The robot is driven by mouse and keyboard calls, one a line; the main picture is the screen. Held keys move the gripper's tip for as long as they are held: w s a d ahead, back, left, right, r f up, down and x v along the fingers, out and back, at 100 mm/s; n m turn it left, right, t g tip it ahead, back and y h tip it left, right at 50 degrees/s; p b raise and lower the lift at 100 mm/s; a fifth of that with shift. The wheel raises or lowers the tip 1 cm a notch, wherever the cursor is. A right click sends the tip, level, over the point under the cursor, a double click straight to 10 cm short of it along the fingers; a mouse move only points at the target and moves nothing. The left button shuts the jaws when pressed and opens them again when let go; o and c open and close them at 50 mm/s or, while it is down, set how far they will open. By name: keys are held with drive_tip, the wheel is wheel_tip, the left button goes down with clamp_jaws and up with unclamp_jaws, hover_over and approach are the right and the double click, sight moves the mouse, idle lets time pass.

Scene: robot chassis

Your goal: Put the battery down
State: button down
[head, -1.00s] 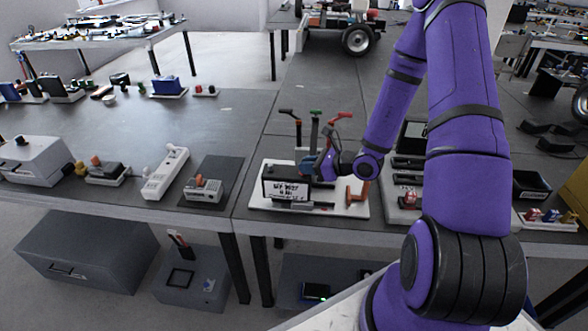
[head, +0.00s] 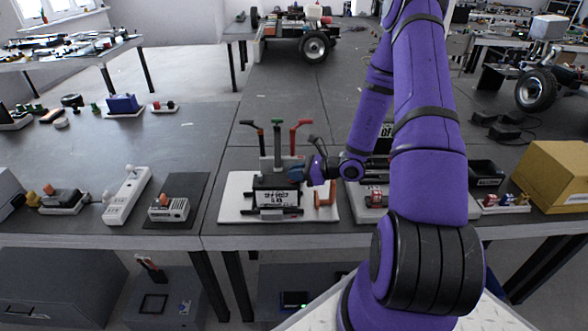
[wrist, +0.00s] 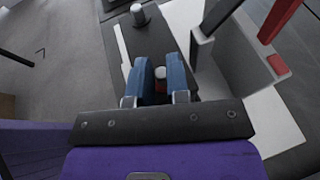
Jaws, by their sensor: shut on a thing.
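The battery (head: 277,197) is a black box with a white printed label on its front. In the head view it appears upright, in front of the colored levers and over the white board (head: 232,208). I cannot tell whether its underside touches the board. My gripper (head: 296,172) reaches it from the right, at its top. In the wrist view my gripper's blue fingers (wrist: 161,78) are closed around a small post on the battery's dark top (wrist: 150,40). Another round post shows farther along that top. The battery's lower part is hidden in the wrist view.
Levers with black, green and red (head: 301,125) handles rise behind the battery. An orange bracket (head: 325,192) stands to its right on the board. A grey charger-like box (head: 168,208) and a white power strip (head: 127,195) lie to the left. A yellow box (head: 560,178) is far right.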

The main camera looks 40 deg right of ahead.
drive_tip(key=shift+f, duration=0.8)
drive_tip(key=c, duration=1.1)
unclamp_jaws()
